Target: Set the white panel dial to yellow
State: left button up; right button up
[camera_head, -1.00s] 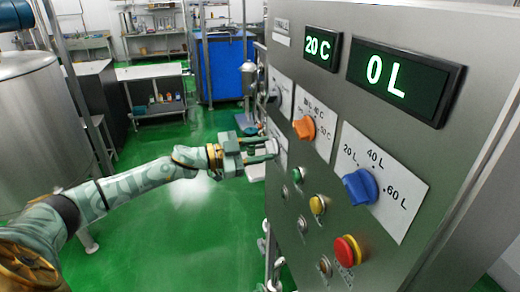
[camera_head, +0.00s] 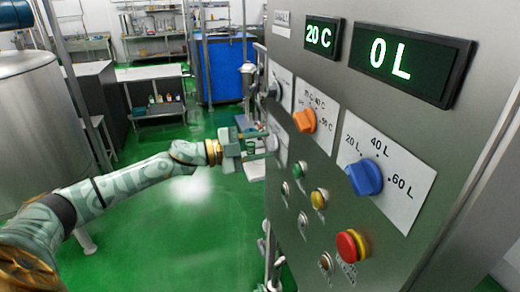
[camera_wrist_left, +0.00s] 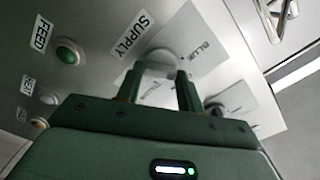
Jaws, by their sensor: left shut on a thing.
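The white dial (camera_wrist_left: 161,62) sits on a pale label plate on the panel in the left wrist view, near a SUPPLY label (camera_wrist_left: 132,34). BLUE (camera_wrist_left: 202,50) is legible on the plate; another word between the fingers is partly hidden and hard to read. My left gripper (camera_wrist_left: 160,82) is shut on the white dial, one finger on each side of it. In the head view my left gripper (camera_head: 268,144) is at the panel's left side, where the dial is mostly hidden. The dial's pointing direction cannot be made out. My right gripper is not in view.
The steel panel (camera_head: 330,200) also carries an orange dial (camera_head: 305,121), a blue dial (camera_head: 364,178), a red button (camera_head: 350,246), a yellow button (camera_head: 319,198) and a green button (camera_head: 298,171). Displays read 20 C (camera_head: 323,38) and 0 L (camera_head: 410,66). Green floor lies open left of it.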

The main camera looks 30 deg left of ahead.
pick_arm(q)
jog(key=shift+f+m+b, duration=0.2)
jog(key=shift+m+b, duration=3)
jog(key=shift+m, duration=1.35)
jog(key=shift+f+m+b, duration=0.15)
jog(key=shift+m+b, duration=3.05)
jog(key=shift+m, duration=1.35)
jog(key=o, duration=1)
jog(key=shift+r, duration=0.15)
